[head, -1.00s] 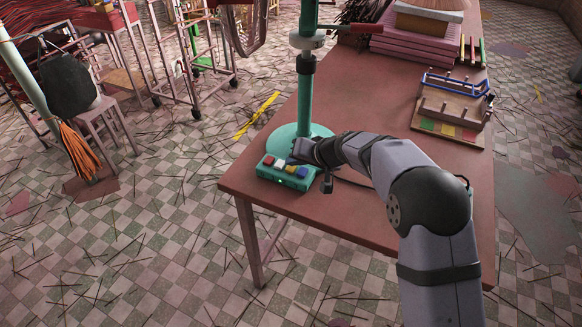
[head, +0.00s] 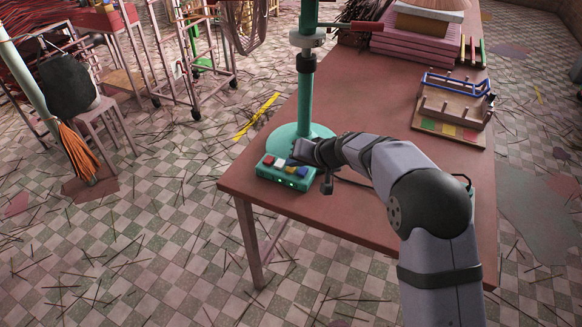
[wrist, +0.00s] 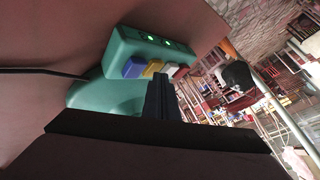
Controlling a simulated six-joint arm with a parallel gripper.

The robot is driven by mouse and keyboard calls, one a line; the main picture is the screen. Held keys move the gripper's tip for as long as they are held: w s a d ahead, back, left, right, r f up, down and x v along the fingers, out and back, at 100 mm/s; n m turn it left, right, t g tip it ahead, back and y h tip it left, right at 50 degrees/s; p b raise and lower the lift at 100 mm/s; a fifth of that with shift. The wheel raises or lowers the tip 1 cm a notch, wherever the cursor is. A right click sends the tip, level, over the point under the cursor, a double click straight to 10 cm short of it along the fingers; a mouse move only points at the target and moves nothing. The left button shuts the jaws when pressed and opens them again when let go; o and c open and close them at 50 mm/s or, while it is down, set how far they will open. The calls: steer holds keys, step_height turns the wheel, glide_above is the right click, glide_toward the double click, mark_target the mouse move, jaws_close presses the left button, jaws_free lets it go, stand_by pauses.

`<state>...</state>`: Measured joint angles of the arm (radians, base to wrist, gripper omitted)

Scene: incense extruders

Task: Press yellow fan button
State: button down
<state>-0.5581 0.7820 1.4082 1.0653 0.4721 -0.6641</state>
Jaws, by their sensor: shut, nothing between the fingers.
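The teal button box (head: 285,173) of the fan sits at the table's near left corner, in front of the fan's round teal base (head: 280,138). It carries a row of red, white, yellow and blue buttons. The yellow button (wrist: 153,68) shows between the blue and white ones in the wrist view. Two green lights glow on the box front. My gripper (wrist: 160,78) is shut and empty, its tips at the row by the yellow and white buttons. I cannot tell whether they touch. In the head view my gripper (head: 296,153) comes over the box from behind and partly hides the buttons.
The fan's teal pole (head: 305,95) rises just behind the box. A dark cable (wrist: 40,71) runs across the table. A wooden pegged rack (head: 452,105) and stacked pink trays (head: 405,45) stand farther right and back. The table edge is close in front of the box.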

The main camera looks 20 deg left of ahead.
steer(key=shift+r, duration=0.1)
stand_by(0.5)
steer(key=shift+r+p, duration=0.4)
steer(key=shift+r, duration=0.3)
step_height(320, 180, up, 5)
steer(key=p, duration=0.3)
stand_by(0.3)
steer(key=shift+d, duration=0.1)
stand_by(0.6)
steer(key=h, duration=0.2)
glide_toward(295, 173)
steer(key=w+d+r, duration=0.1)
steer(key=d+r, duration=0.2)
steer(key=d, duration=0.2)
steer(key=s+d+f+m+g+h, duration=0.1)
steer(key=s+d, duration=0.3)
steer(key=d, duration=0.4)
steer(key=s+d+f+m+h, duration=0.1)
steer(key=s+d+h, duration=0.15)
steer(key=d, duration=0.45)
steer(key=s+d+f+m+g+h, duration=0.2)
steer(key=s+d+f+h, duration=0.1)
steer(key=s+d, duration=1.4)
steer(key=shift+s+d+g, duration=0.2)
steer(key=shift+s+g, duration=0.2)
steer(key=shift+s, duration=0.75)
